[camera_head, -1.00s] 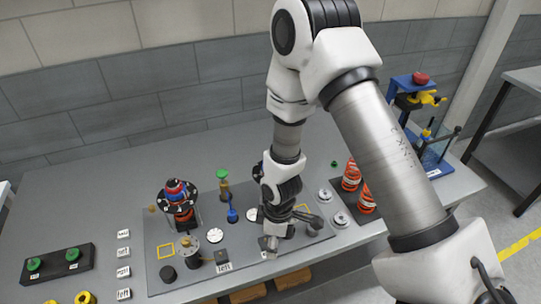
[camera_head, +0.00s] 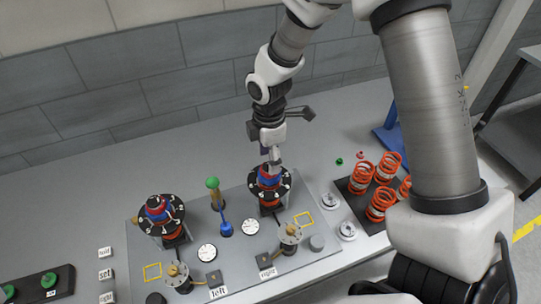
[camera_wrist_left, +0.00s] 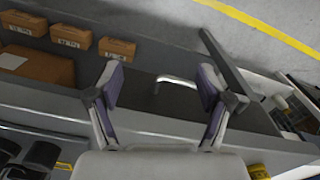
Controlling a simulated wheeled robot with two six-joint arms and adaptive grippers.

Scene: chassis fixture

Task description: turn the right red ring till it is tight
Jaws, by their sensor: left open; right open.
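The right spring unit has a black numbered dial (camera_head: 284,190) with red and blue parts at its middle. The red ring (camera_head: 267,184) there is small and partly hidden, so I cannot tell how tight it is. My right gripper (camera_head: 273,163) is open and points down just above the middle of this dial; I cannot tell whether it touches. My left gripper (camera_wrist_left: 158,88) shows only in the left wrist view. It is open and empty, away from the dial units.
A matching left unit (camera_head: 160,217) stands on the same grey plate (camera_head: 215,262). A green-topped post (camera_head: 212,184) and blue lever (camera_head: 225,227) stand between the units. Orange springs (camera_head: 382,202) stand at right. Cardboard boxes (camera_wrist_left: 72,37) show in the left wrist view.

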